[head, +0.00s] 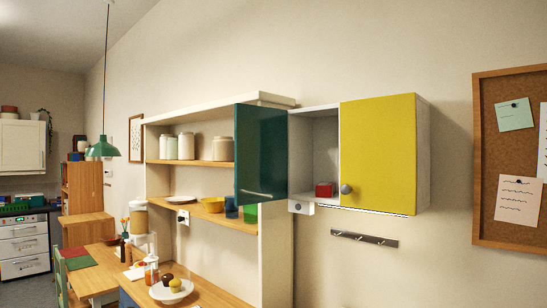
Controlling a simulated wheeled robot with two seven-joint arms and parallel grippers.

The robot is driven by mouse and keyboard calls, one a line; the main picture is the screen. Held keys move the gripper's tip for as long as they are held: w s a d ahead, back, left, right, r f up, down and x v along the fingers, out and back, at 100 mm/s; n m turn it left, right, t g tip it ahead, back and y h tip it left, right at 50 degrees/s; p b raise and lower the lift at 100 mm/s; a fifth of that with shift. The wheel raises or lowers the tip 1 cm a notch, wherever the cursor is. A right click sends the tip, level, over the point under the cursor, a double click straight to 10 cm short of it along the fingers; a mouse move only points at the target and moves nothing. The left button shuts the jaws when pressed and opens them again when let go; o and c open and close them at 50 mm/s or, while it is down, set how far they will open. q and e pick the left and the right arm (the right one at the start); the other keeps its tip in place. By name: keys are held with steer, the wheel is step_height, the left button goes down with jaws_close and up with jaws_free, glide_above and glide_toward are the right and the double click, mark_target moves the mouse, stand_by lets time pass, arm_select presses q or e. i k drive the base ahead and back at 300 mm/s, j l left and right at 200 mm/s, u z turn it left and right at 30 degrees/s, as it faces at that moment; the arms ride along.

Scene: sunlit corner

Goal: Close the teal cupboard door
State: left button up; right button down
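The teal cupboard door (262,152) stands open at the left side of a white wall cupboard (423,155). It is swung out from the cupboard front and hides part of the shelves behind it. A light bar handle (257,193) runs along its lower edge. The cupboard's left compartment is exposed, with a small red box (324,190) on its floor. The yellow door (380,150), with a round grey knob (346,188), covers the right part of the cupboard. Neither of my grippers shows in the head view.
A hook rail (364,239) is on the wall below the cupboard. An open shelf unit (205,160) with jars and bowls stands left of it. A plate of fruit (171,291) sits on the lower counter. A cork board (483,160) hangs at right.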

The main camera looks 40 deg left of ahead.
mark_target(261, 132)
steer(key=j+z, duration=0.1)
steer(key=j, duration=0.55)
steer(key=j+z, duration=0.1)
steer(key=j, duration=1.25)
steer(key=j+z, duration=0.15)
steer(key=j, duration=0.5)
steer(key=k+j+z, duration=0.1)
steer(key=j, duration=0.55)
steer(key=k+j+z, duration=0.1)
steer(key=j, duration=0.55)
steer(key=k+j+z, duration=0.1)
steer(key=j, duration=0.55)
